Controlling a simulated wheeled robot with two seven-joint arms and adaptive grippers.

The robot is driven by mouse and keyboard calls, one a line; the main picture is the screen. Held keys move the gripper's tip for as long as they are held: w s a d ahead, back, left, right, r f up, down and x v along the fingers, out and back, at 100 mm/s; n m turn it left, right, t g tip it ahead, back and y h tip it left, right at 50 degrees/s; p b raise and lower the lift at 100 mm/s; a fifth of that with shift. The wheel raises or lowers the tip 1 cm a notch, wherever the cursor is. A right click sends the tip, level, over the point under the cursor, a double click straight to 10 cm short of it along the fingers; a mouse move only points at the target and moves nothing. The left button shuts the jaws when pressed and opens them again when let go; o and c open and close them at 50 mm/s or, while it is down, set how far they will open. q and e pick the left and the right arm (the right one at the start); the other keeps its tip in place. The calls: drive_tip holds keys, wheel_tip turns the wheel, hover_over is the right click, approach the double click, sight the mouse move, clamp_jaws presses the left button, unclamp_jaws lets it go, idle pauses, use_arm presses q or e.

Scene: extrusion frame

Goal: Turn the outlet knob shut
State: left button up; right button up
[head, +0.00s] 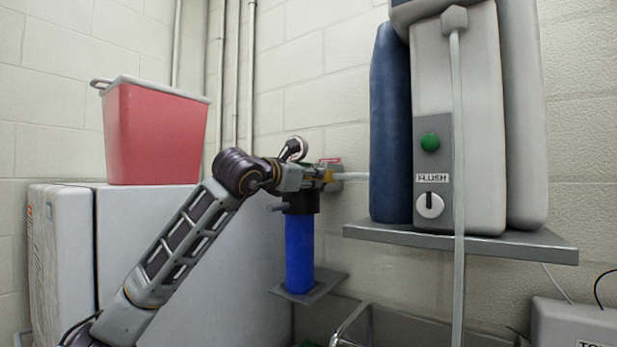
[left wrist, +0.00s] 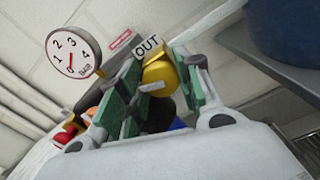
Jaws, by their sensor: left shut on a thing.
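The outlet knob is yellow (left wrist: 160,74) and shows in the left wrist view beside a white tag reading OUT (left wrist: 148,48). My left gripper (left wrist: 158,92) has its green-padded fingers on either side of the knob and is shut on it. In the head view my left gripper (head: 322,177) is at the top right of the blue filter housing (head: 299,254), and a bit of yellow shows at its tip. The fingers partly hide the knob, so I cannot tell how far it is turned. My right gripper is not in view.
A round gauge (left wrist: 73,53) stands beside the knob. To the right, a shelf (head: 470,242) carries a dispenser (head: 480,140) with a FLUSH label and a dark blue cylinder (head: 390,130). A red bin (head: 155,135) sits on a white cabinet at the left.

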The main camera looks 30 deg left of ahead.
use_arm(q)
drive_tip(key=m, duration=1.4)
drive_tip(key=shift+d+f, duration=0.15)
drive_tip(key=shift+f, duration=0.05)
idle(0.5)
drive_tip(key=o, duration=1)
drive_tip(key=shift+s, duration=0.15)
drive_tip(key=s, duration=0.4)
drive_tip(key=s+a, duration=0.1)
drive_tip(key=s, duration=0.6)
drive_tip(key=shift+s+a, duration=0.3)
